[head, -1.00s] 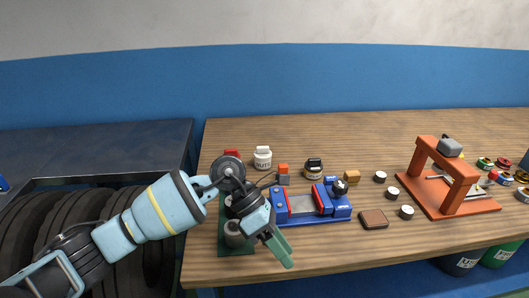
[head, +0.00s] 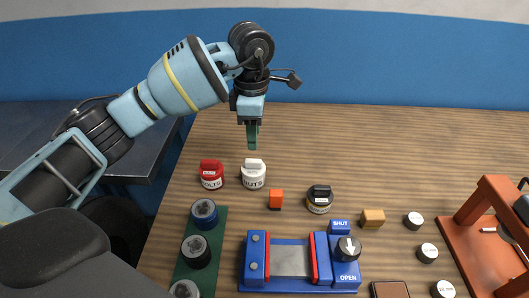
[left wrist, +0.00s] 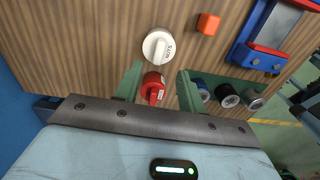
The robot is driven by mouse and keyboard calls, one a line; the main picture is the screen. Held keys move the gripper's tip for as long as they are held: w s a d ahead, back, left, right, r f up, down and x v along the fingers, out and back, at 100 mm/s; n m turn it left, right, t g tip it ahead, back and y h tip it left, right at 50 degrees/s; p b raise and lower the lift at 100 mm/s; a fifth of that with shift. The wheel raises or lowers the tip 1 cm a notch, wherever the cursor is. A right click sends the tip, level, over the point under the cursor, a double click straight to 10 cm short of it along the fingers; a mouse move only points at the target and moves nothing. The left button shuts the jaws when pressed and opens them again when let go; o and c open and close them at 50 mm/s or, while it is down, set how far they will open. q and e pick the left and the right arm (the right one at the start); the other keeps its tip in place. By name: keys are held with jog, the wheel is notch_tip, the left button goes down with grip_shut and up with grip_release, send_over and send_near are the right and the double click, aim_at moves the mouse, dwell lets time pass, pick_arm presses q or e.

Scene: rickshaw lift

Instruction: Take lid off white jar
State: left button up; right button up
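The white jar (head: 253,179), with dark lettering ending in "UTS", stands upright on the wooden bench. Its white lid (head: 254,164) is on, with a raised bar across the top. In the left wrist view the white jar (left wrist: 158,46) shows from above, beyond the fingertips. My left gripper (head: 252,147) points down, above and apart from the jar. In the left wrist view its green fingers (left wrist: 160,72) are spread with nothing held; the red jar (left wrist: 153,86) shows in the gap, lower down. My right gripper is out of view.
The red jar (head: 211,178) stands just left of the white one. An orange block (head: 276,199), a black-lidded jar (head: 320,200) and a blue vise (head: 255,262) are nearby. The bench behind the jars is clear.

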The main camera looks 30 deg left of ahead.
aim_at(253, 160)
pick_arm(q)
jog(key=shift+s+r, duration=0.1)
jog(key=shift+s, duration=0.2)
jog(key=shift+w+a+f, duration=0.1)
jog(key=shift+w+f, duration=0.05)
jog(key=shift+f, duration=1.8)
jog(key=shift+w+a+f, duration=0.1)
jog(key=shift+f, duration=1.8)
jog(key=shift+c, duration=0.3)
grip_shut()
